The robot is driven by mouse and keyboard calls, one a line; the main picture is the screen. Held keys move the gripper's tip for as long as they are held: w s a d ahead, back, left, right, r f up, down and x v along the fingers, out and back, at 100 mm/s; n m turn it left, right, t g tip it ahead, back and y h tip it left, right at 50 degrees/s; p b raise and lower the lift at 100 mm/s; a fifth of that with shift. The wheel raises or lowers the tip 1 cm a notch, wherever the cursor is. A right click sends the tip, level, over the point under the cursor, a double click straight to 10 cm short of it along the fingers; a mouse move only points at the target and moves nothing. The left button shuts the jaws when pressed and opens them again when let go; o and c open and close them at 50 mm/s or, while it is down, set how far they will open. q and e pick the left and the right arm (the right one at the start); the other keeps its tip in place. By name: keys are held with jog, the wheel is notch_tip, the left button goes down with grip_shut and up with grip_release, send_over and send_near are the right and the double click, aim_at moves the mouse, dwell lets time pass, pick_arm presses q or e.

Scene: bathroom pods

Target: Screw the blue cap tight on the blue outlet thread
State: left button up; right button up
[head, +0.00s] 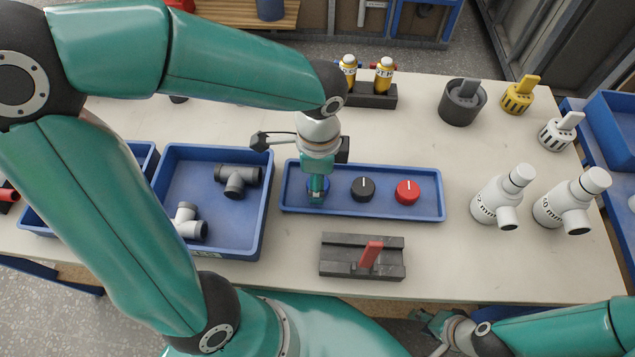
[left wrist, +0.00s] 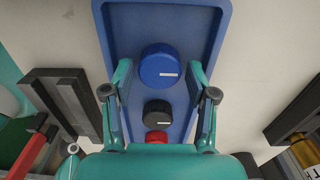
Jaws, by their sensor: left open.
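The blue cap (left wrist: 160,66) with a white mark lies in a long blue tray (head: 425,210). In the left wrist view it sits between the spread fingers of my left gripper (left wrist: 160,72), with gaps on both sides. In the head view my left gripper (head: 318,192) points down over the tray's left end, and the cap is mostly hidden behind it. My right gripper (head: 436,335) is low at the bottom edge, away from the tray, and its jaw opening is unclear. I cannot make out a blue outlet thread in either view.
A black cap (head: 363,189) and a red cap (head: 407,192) share the tray. A dark fixture with a red lever (head: 370,255) stands in front. A blue bin (head: 215,157) with grey fittings is left. White branched fittings (head: 495,200) stand right. Bare table lies between tray and fittings.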

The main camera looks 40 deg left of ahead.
pick_arm(q)
jog(key=shift+f, duration=0.2)
jog(key=c, duration=0.8)
